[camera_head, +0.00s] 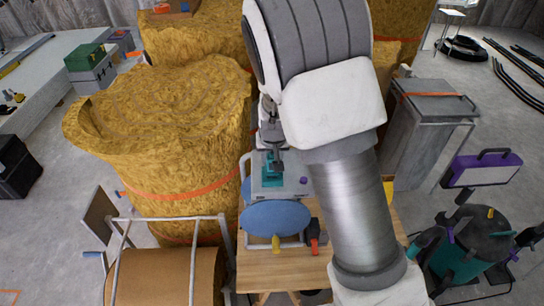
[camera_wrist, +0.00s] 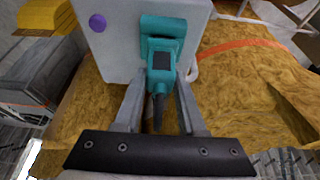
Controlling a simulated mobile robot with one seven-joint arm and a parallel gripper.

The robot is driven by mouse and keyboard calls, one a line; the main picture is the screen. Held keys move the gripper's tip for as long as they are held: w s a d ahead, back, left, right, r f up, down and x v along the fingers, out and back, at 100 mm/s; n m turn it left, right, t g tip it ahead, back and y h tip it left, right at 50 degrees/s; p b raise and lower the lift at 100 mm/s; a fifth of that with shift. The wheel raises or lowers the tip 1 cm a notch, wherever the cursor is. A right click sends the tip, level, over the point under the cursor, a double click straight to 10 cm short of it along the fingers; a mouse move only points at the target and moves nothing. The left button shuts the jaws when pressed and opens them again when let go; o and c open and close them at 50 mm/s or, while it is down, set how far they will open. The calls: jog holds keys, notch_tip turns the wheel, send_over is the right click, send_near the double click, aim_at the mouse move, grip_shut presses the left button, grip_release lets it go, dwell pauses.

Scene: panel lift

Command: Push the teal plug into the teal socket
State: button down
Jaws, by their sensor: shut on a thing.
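The teal plug (camera_wrist: 162,74) has a dark square on its top and a dark cable at its near end. My gripper (camera_wrist: 160,88) is shut on it, one grey finger on each side. The teal socket (camera_wrist: 163,27) sits on a light grey panel (camera_wrist: 117,50), directly ahead of the plug. The plug's front end meets or overlaps the socket; I cannot tell how deep it sits. In the head view my gripper (camera_head: 274,154) is above the grey panel, and the teal parts (camera_head: 272,172) show small and partly hidden beneath it.
A purple round knob (camera_wrist: 97,22) is on the panel, left of the socket. In the head view the panel stands over a wooden table (camera_head: 262,265), behind a blue oval disc (camera_head: 275,216). Large yellow bales (camera_head: 170,125) stand close on the left. A grey bin (camera_head: 432,125) is on the right.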

jog(key=shift+f+b, duration=0.4)
jog(key=shift+f, duration=0.2)
jog(key=shift+c, duration=2)
grip_release()
jog(key=p+v, duration=0.1)
jog(key=v, duration=1.6)
jog(key=shift+r, duration=0.3)
jog(key=s+d+r, duration=0.2)
jog(key=s+d, duration=0.1)
jog(key=s, duration=0.4)
jog(key=s+d+r, duration=0.3)
jog(key=s+d, duration=0.1)
jog(key=s, duration=0.4)
jog(key=s+d+r+t, duration=0.1)
jog(key=s+d+r, duration=0.2)
jog(key=s, duration=0.4)
jog(key=shift+s+d, duration=0.35)
jog(key=shift+d, duration=0.1)
